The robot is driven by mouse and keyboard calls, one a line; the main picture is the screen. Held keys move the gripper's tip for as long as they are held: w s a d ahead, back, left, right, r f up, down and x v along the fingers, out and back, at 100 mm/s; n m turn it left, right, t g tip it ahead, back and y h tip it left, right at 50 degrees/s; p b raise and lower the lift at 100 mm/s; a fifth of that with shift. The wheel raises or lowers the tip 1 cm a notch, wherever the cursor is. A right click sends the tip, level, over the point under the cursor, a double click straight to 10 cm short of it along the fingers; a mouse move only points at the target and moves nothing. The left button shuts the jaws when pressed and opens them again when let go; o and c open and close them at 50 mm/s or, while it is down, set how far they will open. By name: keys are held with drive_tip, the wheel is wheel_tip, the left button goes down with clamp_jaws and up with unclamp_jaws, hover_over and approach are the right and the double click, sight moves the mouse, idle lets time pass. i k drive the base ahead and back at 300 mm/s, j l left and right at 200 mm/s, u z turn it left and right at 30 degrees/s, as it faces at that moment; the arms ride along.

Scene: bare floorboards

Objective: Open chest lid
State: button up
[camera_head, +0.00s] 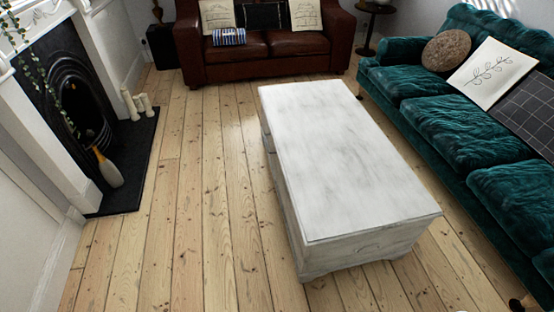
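A long, low white-washed wooden chest (368,262) stands on the floorboards a little right of centre. Its flat lid (340,160) lies level on top, closed as far as I can see. A dark oval handle or recess (369,248) shows on the near end. The far side of the chest and any hinges are hidden. My gripper is not in view.
A green velvet sofa (455,130) with cushions runs along the right, with a narrow floor strip between. A brown leather sofa (262,48) is at the back. A fireplace (70,85) is on the left. Open floorboards (195,215) lie left of the chest.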

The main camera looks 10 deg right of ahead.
sight(344, 178)
drive_tip(key=i, duration=0.7)
drive_tip(key=i+j+z, duration=0.2)
drive_tip(key=i+j, duration=0.4)
drive_tip(key=i, duration=0.25)
drive_tip(key=i+j+z, duration=0.2)
drive_tip(key=i+j, duration=0.5)
drive_tip(key=i, duration=0.05)
